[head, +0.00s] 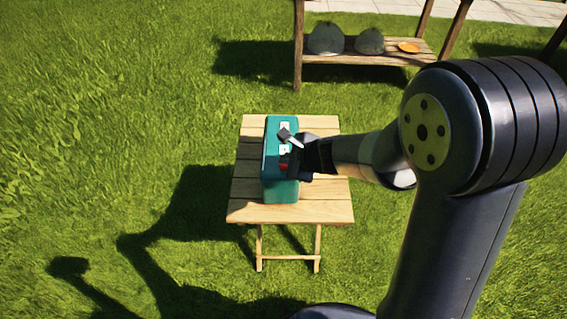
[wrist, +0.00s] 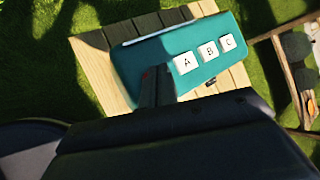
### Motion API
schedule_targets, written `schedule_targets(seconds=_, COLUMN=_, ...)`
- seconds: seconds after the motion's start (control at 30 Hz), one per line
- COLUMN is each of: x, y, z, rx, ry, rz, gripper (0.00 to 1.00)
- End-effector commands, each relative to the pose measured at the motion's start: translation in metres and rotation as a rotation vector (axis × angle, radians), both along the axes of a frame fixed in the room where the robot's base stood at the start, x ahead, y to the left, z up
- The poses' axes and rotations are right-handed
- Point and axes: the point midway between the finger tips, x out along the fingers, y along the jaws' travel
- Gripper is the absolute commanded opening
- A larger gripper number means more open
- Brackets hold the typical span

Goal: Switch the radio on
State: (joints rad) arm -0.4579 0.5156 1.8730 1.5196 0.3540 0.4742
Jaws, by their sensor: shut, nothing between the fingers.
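The radio is a teal box (head: 281,191) lying on a small slatted wooden table (head: 245,213). In the wrist view the radio (wrist: 138,62) shows white keys marked A (wrist: 186,63), B (wrist: 208,51) and C (wrist: 227,42), and a pale bar (wrist: 160,32) along its far edge. My gripper (head: 289,148) is over the radio's top in the head view and hides part of it. In the wrist view my gripper's shut fingers (wrist: 154,78) are beside key A. A small red spot (wrist: 146,74) shows by the fingers, partly hidden. I cannot tell whether the fingers touch the radio.
A wooden shelf stand (head: 350,58) on the grass behind holds two grey domed things (head: 326,39) and an orange dish (head: 409,46). Bare table boards lie on both sides of the radio. Open lawn surrounds the table.

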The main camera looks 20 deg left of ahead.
Motion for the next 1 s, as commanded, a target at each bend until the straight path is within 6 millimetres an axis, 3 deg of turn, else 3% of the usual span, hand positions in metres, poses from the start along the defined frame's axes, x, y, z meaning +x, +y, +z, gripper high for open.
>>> schedule_targets(seconds=0.37, x=0.0, y=0.0, z=0.005, rx=0.0, ry=-0.001, rz=0.001, gripper=0.0)
schedule_targets(seconds=1.0, x=0.0, y=0.0, z=0.062, rx=-0.001, ry=-0.001, rz=0.001, gripper=0.0)
